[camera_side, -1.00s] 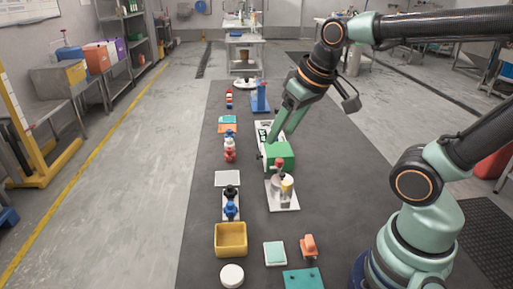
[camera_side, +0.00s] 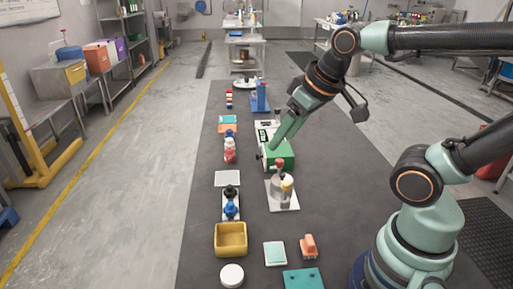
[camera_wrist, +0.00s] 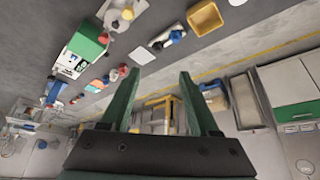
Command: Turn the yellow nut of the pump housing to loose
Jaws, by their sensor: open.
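The pump housing (camera_side: 277,197) is a grey block on a light plate, standing on the dark mat. Its yellow nut (camera_side: 287,184) sits on top at the right, close to a red knob (camera_side: 280,164). In the wrist view the pump housing is at the top edge, partly cut off, with the yellow nut (camera_wrist: 127,14) small there. My gripper (camera_side: 273,148) is above the green box, behind the pump housing and apart from the nut. In the wrist view my gripper (camera_wrist: 158,76) shows its two fingers spread, with nothing between them.
The green box (camera_side: 280,153) stands just behind the pump housing. A fixture with black and blue knobs (camera_side: 231,205) is to its left. A yellow bin (camera_side: 231,239), an orange block (camera_side: 309,245) and a pale green block (camera_side: 274,253) lie in front. The mat to the right is clear.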

